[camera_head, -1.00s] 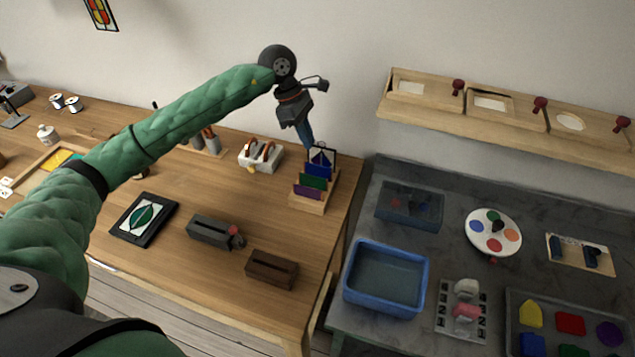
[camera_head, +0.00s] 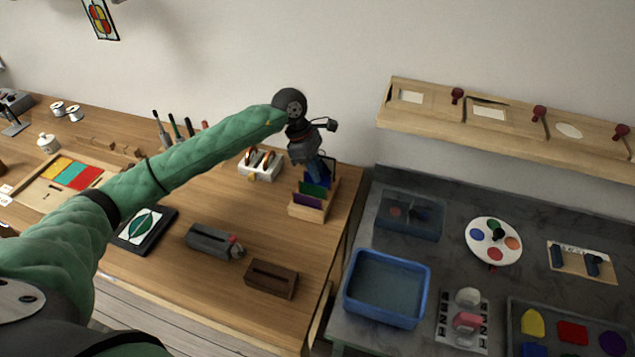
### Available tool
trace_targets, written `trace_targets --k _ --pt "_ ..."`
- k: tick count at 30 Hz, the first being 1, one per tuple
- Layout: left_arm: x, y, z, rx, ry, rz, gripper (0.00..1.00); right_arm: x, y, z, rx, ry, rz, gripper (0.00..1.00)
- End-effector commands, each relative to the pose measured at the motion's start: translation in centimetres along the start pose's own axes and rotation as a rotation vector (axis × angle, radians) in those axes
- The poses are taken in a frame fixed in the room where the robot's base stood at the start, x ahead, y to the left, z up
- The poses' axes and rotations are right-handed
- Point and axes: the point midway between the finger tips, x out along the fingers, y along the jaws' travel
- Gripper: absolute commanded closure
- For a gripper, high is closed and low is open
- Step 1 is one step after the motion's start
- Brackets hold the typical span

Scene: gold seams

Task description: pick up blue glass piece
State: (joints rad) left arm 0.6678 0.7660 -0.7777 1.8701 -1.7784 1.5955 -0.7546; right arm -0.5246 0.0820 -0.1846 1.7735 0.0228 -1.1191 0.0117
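The blue glass piece (camera_head: 325,179) stands upright in a wooden rack (camera_head: 323,211) near the right edge of the wooden table, behind a green piece (camera_head: 313,188) and a purple piece (camera_head: 306,199). My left gripper (camera_head: 320,178) points down at the rack, with its fingertips at the top of the blue piece. The gripper hides much of that piece. I cannot tell whether the fingers are open or touch the glass. My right gripper is not in view.
A white holder with rings (camera_head: 261,165) stands left of the rack. A grey box (camera_head: 213,243) and a brown slotted block (camera_head: 271,279) lie in front. A blue basin (camera_head: 386,287) is on the grey bench to the right. A wooden shelf (camera_head: 500,131) hangs on the wall.

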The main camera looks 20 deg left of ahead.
Motion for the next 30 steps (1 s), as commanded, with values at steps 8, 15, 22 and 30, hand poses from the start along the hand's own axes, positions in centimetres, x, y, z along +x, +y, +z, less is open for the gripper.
trace_targets --k 8,15,22,30 --pt "0.3 0.0 -0.1 0.000 0.001 0.001 0.94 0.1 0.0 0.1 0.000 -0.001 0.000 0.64" --pt "0.3 0.0 0.0 0.000 0.001 0.001 1.00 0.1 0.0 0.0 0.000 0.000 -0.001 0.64" --pt "-0.2 0.0 0.2 0.000 0.000 0.002 1.00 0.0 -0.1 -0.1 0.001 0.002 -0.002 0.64" --pt "-4.2 -0.5 1.8 0.001 0.001 0.003 1.00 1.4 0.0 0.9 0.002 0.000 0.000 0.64"
